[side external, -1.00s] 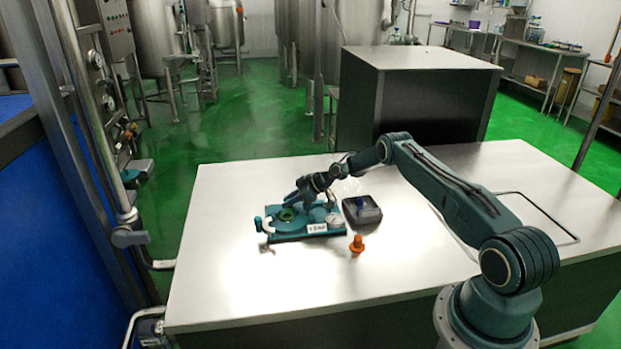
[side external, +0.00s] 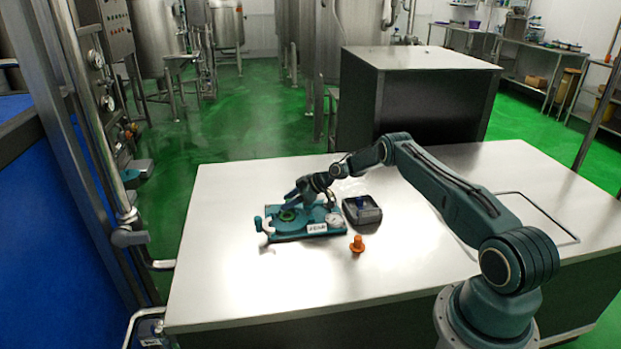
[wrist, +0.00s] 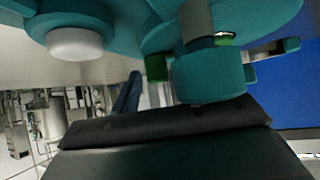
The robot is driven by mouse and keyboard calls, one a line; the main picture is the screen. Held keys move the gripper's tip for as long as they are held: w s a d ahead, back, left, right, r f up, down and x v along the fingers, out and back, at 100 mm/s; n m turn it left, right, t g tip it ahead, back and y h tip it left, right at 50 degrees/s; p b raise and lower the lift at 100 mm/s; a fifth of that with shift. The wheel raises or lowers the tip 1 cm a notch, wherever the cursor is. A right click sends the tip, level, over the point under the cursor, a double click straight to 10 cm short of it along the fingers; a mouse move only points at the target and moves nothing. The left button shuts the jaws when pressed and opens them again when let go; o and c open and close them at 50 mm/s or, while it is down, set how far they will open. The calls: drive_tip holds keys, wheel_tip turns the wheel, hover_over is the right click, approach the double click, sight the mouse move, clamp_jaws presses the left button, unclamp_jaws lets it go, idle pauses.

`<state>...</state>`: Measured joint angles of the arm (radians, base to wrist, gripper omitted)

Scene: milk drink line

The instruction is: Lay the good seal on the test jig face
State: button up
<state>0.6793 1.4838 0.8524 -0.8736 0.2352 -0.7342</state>
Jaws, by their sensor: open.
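The teal test jig (side external: 279,238) sits on the white table, with a white label and a round gauge (side external: 333,220) on its right side. A green ring, which looks like the seal (side external: 288,215), is on the jig's round face; I cannot tell how flat it lies. My gripper (side external: 291,205) is open, low over the jig, close above the ring. I cannot tell whether it touches the ring. In the wrist view, teal parts fill the top, and a small green piece (wrist: 225,39) shows only in part.
A dark tray (side external: 372,219) with a small blue item stands just right of the jig. An orange knobbed piece (side external: 357,244) stands in front of it. The table (side external: 235,290) is clear at the front and left. A dark box-shaped cabinet (side external: 420,95) stands behind.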

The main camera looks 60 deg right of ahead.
drive_tip(key=shift+s+f, duration=0.35)
drive_tip(key=shift+f, duration=0.2)
drive_tip(key=shift+s+d+r, duration=0.4)
drive_tip(key=shift+s+r, duration=0.05)
drive_tip(key=shift+w+r+v, duration=0.1)
drive_tip(key=shift+r+v, duration=0.05)
drive_tip(key=shift+v, duration=1)
drive_tip(key=shift+w+r+v, duration=0.15)
drive_tip(key=shift+v, duration=0.95)
drive_tip(key=shift+w+r+v, duration=0.1)
drive_tip(key=shift+r+v, duration=0.05)
drive_tip(key=shift+v, duration=1)
drive_tip(key=shift+a, duration=0.15)
